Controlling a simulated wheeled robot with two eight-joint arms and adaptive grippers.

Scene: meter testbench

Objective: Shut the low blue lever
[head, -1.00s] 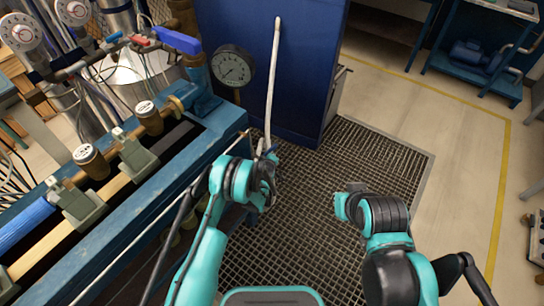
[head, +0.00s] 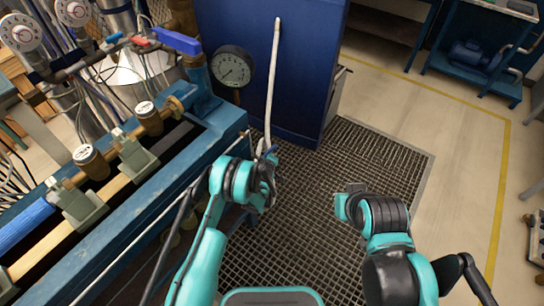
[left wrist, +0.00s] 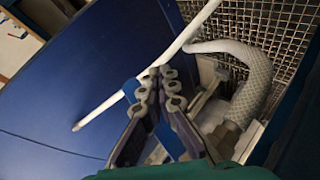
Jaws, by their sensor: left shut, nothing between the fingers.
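In the left wrist view a blue lever-like piece (left wrist: 131,90) shows just left of my left gripper (left wrist: 161,73). More blue shows between the fingers lower down; the fingers hide part of it, so I cannot tell whether it is one lever or how it is set. The left gripper is shut with nothing between its fingertips. I cannot tell whether it touches the blue piece. In the head view the left gripper (head: 268,166) is beside the bench end, near a small blue bit (head: 271,151). My right arm's end is over the grating, its fingers unclear.
A long white rod (head: 272,85) stands before the blue cabinet (head: 235,28). A pale braided hose (left wrist: 256,80) curves beside the gripper. A higher blue lever (head: 178,40), a red one (head: 142,40) and a gauge (head: 232,66) are at the bench. The floor grating (head: 370,160) is clear ahead.

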